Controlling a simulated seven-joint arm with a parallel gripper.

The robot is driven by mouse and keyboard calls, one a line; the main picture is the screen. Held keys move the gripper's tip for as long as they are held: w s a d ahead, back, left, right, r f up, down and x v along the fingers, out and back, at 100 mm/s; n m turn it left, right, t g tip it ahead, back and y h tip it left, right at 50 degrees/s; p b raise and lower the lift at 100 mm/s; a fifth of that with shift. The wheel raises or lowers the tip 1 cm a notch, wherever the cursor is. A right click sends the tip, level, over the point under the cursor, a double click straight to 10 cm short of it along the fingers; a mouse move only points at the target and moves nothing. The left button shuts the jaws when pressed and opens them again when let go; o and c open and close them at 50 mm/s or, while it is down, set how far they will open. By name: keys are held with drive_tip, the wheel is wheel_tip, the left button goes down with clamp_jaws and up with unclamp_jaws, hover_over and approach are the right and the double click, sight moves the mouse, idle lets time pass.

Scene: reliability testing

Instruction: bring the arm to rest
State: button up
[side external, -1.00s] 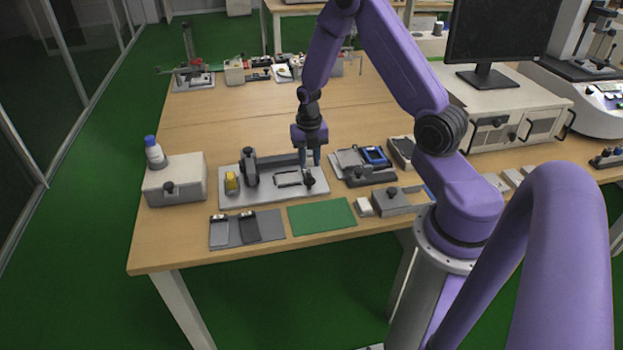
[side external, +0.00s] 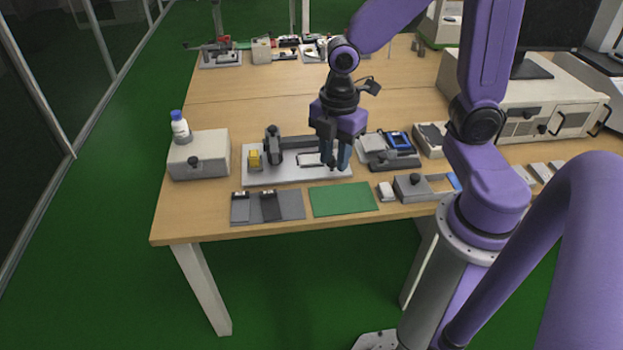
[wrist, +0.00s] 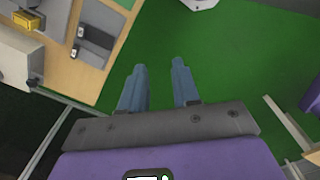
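My gripper (side external: 335,160) hangs pointing down from the purple arm in the side view, where it overlaps the light test plate (side external: 265,178). In the wrist view, my gripper's two blue-grey fingers (wrist: 159,68) are apart with nothing between them. Green floor shows beyond the fingertips there, and the table (wrist: 75,72) lies to the upper left. The fingers touch nothing that I can see.
The side view shows a white bottle with a blue cap (side external: 180,127) on a grey box (side external: 198,157), a green mat (side external: 343,199), phone-like devices (side external: 268,206) on a grey mat, and a blue-framed device (side external: 398,141). A monitor (side external: 560,25) stands at the right.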

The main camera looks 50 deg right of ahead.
drive_tip(key=s+r+m, duration=0.4)
drive_tip(key=s+m, duration=0.1)
drive_tip(key=s, duration=0.7)
drive_tip(key=shift+s+a, duration=0.3)
drive_tip(key=shift+r, duration=0.1)
